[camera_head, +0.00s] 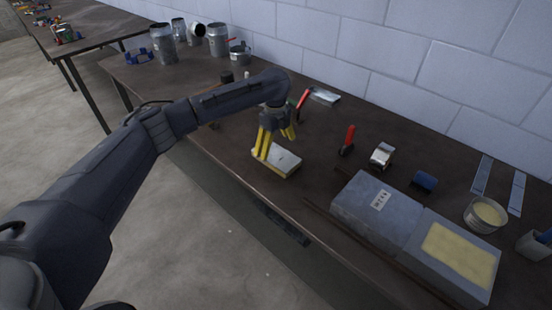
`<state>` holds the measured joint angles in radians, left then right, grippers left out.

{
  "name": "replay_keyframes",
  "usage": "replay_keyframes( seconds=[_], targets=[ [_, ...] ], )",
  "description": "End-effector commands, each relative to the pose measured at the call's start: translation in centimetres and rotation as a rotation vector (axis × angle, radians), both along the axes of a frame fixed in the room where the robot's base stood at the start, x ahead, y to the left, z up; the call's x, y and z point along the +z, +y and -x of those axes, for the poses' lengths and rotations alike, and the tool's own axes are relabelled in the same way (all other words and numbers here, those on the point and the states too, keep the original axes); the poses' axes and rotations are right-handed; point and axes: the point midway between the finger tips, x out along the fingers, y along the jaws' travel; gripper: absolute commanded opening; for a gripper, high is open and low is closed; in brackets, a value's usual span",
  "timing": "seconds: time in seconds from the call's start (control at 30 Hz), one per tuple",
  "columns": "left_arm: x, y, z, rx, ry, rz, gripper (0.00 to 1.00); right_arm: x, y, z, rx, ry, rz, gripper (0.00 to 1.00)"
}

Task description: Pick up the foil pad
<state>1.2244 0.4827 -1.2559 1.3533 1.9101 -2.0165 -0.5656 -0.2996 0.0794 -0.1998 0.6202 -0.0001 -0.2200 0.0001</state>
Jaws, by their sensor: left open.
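A small flat rectangular pad with a pale grey top and a yellowish edge (283,161) lies on the dark workbench, near its front edge; I take it to be the foil pad. My left gripper (274,146) points down over the pad's back left part, with its yellow fingers spread apart. The fingers hide part of the pad. I cannot tell whether the fingertips touch it. My right gripper is not in view.
The workbench (225,110) runs along a white block wall. A red-handled tool (348,140) and a metal roll (381,155) lie right of the pad. A large grey block (376,208) stands further right. Metal duct pieces (164,43) stand at the far left.

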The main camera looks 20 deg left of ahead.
Motion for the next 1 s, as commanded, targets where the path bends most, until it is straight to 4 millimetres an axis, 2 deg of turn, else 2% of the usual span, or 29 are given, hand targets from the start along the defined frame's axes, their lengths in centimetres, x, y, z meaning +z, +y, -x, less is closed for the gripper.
replay_keyframes(
  seconds=[0.4,0.57,0.8,1.0],
  targets=[
    [-4.4,-0.3,0.2,0.001,0.002,0.001,1.00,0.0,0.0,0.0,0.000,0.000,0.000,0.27],
    [-5.1,-0.3,0.2,0.000,0.000,0.000,1.00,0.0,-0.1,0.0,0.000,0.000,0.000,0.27],
    [-5.2,-0.3,0.2,0.000,0.000,0.000,1.00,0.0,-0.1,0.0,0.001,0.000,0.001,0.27],
    [-5.2,-0.3,0.2,0.000,0.000,0.000,0.78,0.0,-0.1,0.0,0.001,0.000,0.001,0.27]
  ],
)
